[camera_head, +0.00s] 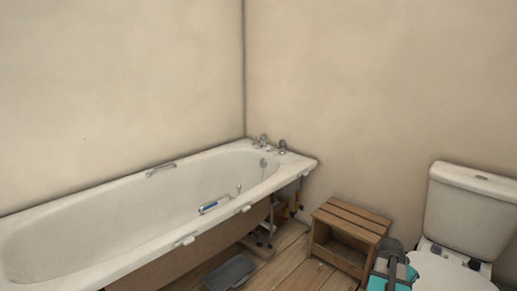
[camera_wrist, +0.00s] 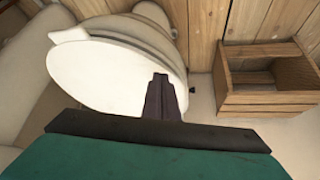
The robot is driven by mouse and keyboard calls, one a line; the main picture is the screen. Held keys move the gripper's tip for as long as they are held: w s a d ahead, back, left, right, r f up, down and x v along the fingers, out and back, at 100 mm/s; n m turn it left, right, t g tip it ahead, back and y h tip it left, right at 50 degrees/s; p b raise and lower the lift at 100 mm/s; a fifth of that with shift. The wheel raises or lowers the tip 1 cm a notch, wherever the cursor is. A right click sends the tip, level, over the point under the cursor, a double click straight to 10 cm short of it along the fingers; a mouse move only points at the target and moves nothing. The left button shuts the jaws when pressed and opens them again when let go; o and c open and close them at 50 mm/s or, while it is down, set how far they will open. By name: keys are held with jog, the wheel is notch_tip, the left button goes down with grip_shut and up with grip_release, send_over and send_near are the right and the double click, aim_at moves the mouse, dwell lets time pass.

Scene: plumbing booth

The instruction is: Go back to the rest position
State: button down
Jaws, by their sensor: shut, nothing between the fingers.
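My gripper (camera_wrist: 160,82) shows in the wrist view as dark fingers drawn together, shut and empty. A teal body and a dark bar fill the lower part of that view. The fingers overlap the white toilet seat or lid (camera_wrist: 95,75) in the picture; I cannot tell the gap between them. In the head view, teal and dark grey parts of my arm show at the lower right, in front of the toilet (camera_head: 470,215). The fingertips cannot be made out there.
A wooden step stool (camera_head: 350,226) stands left of the toilet; a wooden box-like piece (camera_wrist: 265,80) shows in the wrist view. A bathtub (camera_head: 100,228) runs along the left wall, with a blue-handled tool (camera_head: 213,206) at its rim. A grey tray (camera_head: 230,272) lies on the floor.

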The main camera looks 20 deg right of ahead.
jog(key=w+a+f+n+y+p, duration=0.1)
jog(key=w+a+f+n+p, duration=0.35)
jog(key=a, duration=0.75)
jog(key=w+a+f+n+y+p, duration=0.15)
jog(key=w+a+p, duration=0.35)
jog(key=w+a, duration=0.5)
jog(key=s+a+f+n+g+y+p, duration=0.1)
jog(key=s+a+f+p, duration=0.15)
jog(key=a, duration=0.65)
jog(key=s+a+f+n+y+p, duration=0.15)
jog(key=a+p, duration=0.25)
jog(key=a, duration=0.6)
jog(key=s+a+n+g+y+p, duration=0.1)
jog(key=s+a+n+g+p, duration=0.3)
jog(key=s+a+n, duration=0.5)
jog(key=s+a+p, duration=0.2)
jog(key=s+a, duration=0.7)
jog(key=shift+s+a+f+y, duration=0.3)
jog(key=shift+s+a+f, duration=0.1)
